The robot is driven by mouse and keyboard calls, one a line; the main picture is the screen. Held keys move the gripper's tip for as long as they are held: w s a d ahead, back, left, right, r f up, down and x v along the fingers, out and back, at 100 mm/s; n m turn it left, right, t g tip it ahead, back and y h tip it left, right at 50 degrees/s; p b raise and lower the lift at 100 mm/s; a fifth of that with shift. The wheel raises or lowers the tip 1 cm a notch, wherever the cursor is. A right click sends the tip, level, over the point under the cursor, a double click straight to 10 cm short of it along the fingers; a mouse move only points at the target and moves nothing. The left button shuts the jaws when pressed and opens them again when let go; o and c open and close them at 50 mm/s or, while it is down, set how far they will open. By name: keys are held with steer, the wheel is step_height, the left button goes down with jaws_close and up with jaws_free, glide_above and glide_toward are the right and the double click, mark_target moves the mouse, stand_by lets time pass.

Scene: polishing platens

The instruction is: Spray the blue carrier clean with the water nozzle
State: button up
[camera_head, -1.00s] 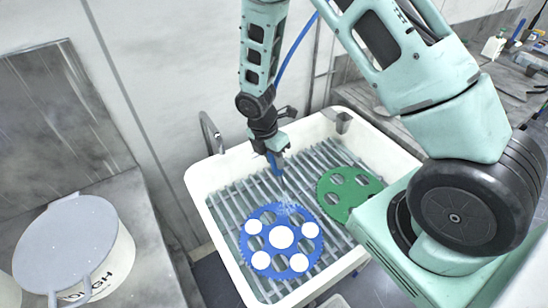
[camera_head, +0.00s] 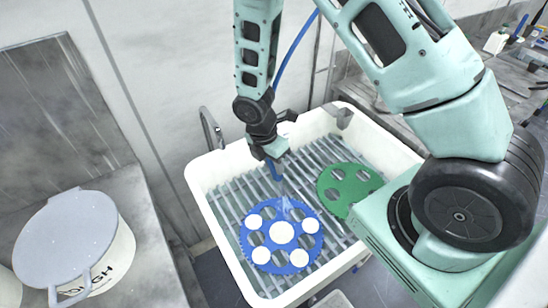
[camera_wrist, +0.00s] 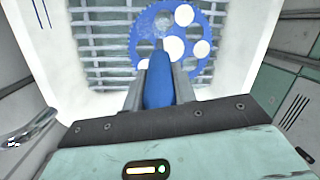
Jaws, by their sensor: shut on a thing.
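The blue carrier (camera_head: 281,262) lies flat on the slatted rack in the white sink. It is a toothed disc with several white round pieces and open holes. My gripper (camera_head: 272,160) is above the carrier's far side, shut on the blue water nozzle (camera_head: 273,172), which points down. A faint spray falls from the nozzle onto the carrier's far edge. In the wrist view the nozzle (camera_wrist: 158,80) stands between the fingers, with the carrier (camera_wrist: 196,62) beyond its tip, partly hidden by the nozzle and fingers.
A green carrier (camera_head: 329,184) lies on the rack to the right. The white sink (camera_head: 207,207) has raised walls and a faucet (camera_head: 208,128) at its back left. A lidded white bucket (camera_head: 122,250) stands on the left counter. A blue hose (camera_head: 298,42) runs up beside my arm.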

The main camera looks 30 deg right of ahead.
steer(key=s+a+b, duration=0.1)
steer(key=s+a, duration=0.3)
steer(key=s, duration=0.1)
steer(key=shift+s, duration=0.2)
stand_by(0.4)
stand_by(0.6)
steer(key=s+a, duration=0.3)
steer(key=a, duration=0.6)
steer(key=shift+a, duration=0.4)
stand_by(0.3)
stand_by(0.8)
steer(key=w+d+p, duration=0.2)
steer(key=w+d, duration=0.1)
steer(key=w, duration=0.8)
steer(key=shift+w+d, duration=0.25)
steer(key=shift+d, duration=0.15)
stand_by(1.0)
